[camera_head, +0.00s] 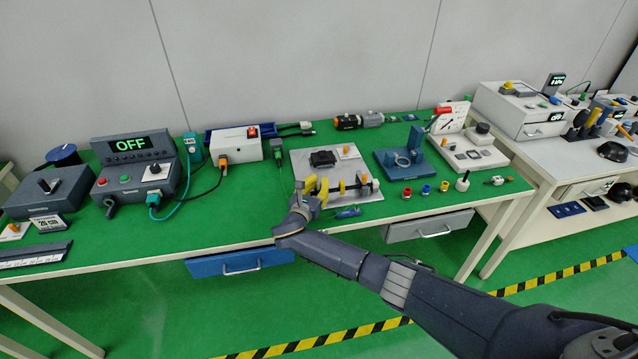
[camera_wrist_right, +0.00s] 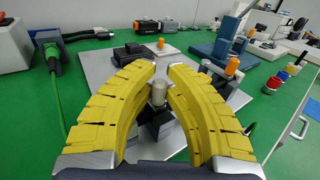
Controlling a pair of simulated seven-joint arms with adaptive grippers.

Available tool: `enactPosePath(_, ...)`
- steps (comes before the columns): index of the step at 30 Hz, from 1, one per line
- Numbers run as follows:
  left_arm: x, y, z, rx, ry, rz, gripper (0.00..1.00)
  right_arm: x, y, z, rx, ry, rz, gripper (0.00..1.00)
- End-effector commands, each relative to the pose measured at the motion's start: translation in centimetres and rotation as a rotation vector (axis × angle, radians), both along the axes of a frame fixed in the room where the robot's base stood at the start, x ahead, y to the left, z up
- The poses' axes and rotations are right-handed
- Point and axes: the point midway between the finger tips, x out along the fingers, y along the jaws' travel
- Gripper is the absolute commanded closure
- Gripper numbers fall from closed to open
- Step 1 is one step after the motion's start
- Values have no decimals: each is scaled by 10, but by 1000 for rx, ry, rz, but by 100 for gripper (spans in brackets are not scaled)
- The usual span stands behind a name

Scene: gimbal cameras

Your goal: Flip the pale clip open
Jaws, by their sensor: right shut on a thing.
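My right gripper (camera_head: 324,187) has yellow curved fingers and is over the front of the light grey plate (camera_head: 366,196). The right wrist view shows its fingers (camera_wrist_right: 163,72) closed in around a small pale rounded piece (camera_wrist_right: 158,93) above a dark block. I take this piece to be the pale clip; the fingers hide much of it, and I cannot tell its tilt. In the head view the fingers cover it. My left gripper is in neither view.
A black block (camera_head: 322,159) and a small white box with an orange knob (camera_head: 346,151) stand behind on the plate. A green-and-black connector (camera_head: 279,157) is to the left. A blue fixture (camera_head: 399,161) and small coloured cups (camera_head: 426,189) are to the right.

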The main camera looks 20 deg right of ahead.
Motion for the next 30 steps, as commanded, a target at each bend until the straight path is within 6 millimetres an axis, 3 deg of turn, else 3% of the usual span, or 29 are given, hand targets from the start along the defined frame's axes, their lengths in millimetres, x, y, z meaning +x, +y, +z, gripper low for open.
enactPosePath(8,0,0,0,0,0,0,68,-1,-4,-1,-1,1,57,100)
enactPosePath(30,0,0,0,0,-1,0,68,4,-28,-1,-3,2,480,100)
